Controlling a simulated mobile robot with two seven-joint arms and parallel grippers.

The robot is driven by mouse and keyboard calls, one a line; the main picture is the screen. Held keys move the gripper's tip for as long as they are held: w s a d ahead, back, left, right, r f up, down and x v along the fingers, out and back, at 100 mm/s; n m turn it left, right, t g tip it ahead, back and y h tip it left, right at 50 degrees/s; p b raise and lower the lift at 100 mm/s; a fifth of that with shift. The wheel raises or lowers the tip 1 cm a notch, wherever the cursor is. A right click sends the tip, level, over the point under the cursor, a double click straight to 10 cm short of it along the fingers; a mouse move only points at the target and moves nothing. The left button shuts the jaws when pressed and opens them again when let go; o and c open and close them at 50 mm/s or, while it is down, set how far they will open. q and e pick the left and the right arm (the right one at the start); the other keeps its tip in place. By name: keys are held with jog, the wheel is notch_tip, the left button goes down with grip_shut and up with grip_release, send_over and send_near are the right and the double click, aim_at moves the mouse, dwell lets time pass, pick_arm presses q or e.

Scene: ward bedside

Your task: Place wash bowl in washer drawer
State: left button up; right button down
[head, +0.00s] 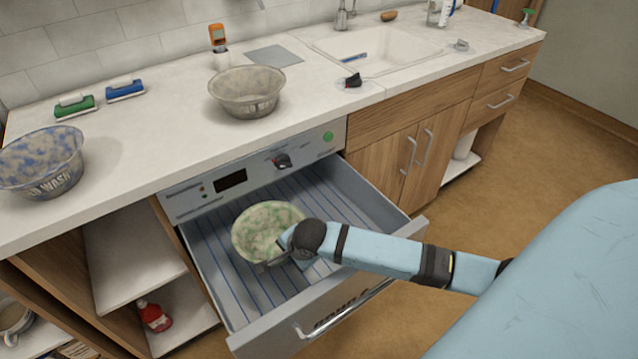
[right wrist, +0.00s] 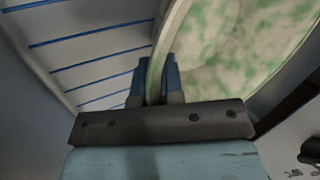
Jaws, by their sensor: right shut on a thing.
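A cream wash bowl with green smears (head: 262,230) is inside the open washer drawer (head: 343,180). It tilts, with its open side showing towards me. My right gripper (head: 272,262) is shut on the bowl's rim. In the right wrist view, the bowl's rim (right wrist: 290,45) passes between the two blue fingertips of my right gripper (right wrist: 153,80). Blue-lined slats of the drawer floor (right wrist: 95,60) show beside it. I cannot tell whether the bowl touches the drawer floor. My left gripper is not in view.
A greyish soiled bowl (head: 247,92) and a blue-smeared bowl (head: 42,163) stand on the counter (head: 165,140). Two brushes, green (head: 75,106) and blue (head: 125,90), lie at the back left. A sink (head: 375,50) is at the back right. The drawer's right part is free.

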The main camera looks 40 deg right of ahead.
jog(key=d, duration=0.4)
jog(key=d+b, duration=0.1)
jog(key=d, duration=0.6)
jog(key=shift+s+d, duration=0.35)
notch_tip(320, 180, down, 3)
jog(key=shift+r+b, duration=0.1)
jog(key=shift+b, duration=0.7)
jog(key=shift+f, duration=0.35)
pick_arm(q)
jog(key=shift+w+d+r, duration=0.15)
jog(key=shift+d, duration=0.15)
pick_arm(e)
jog(key=c, duration=1.2)
grip_release()
jog(key=shift+f, duration=0.1)
jog(key=shift+c, duration=0.2)
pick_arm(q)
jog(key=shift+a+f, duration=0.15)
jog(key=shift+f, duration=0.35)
